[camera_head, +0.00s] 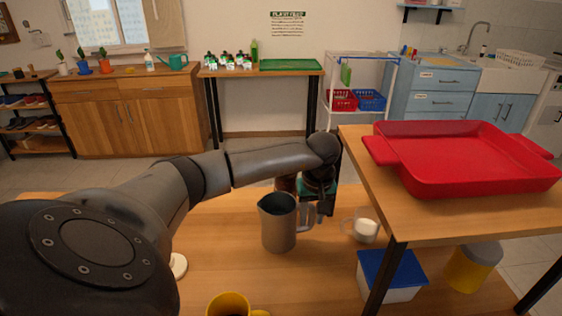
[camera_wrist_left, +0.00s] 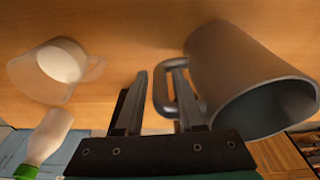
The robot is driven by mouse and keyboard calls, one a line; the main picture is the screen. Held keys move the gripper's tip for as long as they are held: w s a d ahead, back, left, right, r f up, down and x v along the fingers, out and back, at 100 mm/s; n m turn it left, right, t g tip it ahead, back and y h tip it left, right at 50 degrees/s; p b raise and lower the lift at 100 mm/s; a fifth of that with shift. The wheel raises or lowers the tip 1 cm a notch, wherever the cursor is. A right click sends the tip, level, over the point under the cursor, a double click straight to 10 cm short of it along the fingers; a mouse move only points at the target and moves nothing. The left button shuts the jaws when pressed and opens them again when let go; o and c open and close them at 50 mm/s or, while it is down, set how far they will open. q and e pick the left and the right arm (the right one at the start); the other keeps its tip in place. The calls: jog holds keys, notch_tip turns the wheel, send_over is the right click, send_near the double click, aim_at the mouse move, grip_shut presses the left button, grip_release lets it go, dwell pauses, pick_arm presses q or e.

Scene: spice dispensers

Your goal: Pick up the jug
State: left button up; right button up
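The jug (camera_head: 279,230) is a grey pitcher standing upright on the wooden table, its handle on the right in the head view. My left gripper (camera_head: 322,207) is at the handle side of the jug, coming from behind. In the left wrist view the jug (camera_wrist_left: 245,80) lies at the right. There the open fingers of my left gripper (camera_wrist_left: 158,82) stand on either side of the handle bar, with one finger in the handle's loop. A gap shows between the fingers and the bar. My right gripper is not in view.
A clear cup with white contents (camera_head: 365,229) stands right of the jug. A raised wooden shelf with a red tray (camera_head: 465,160) is at the right, above a blue-lidded box (camera_head: 392,272) and a yellow container (camera_head: 472,267). A yellow mug (camera_head: 229,304) is in front.

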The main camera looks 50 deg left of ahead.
pick_arm(q)
grip_shut()
jog(key=shift+r, duration=0.15)
dwell(1.2)
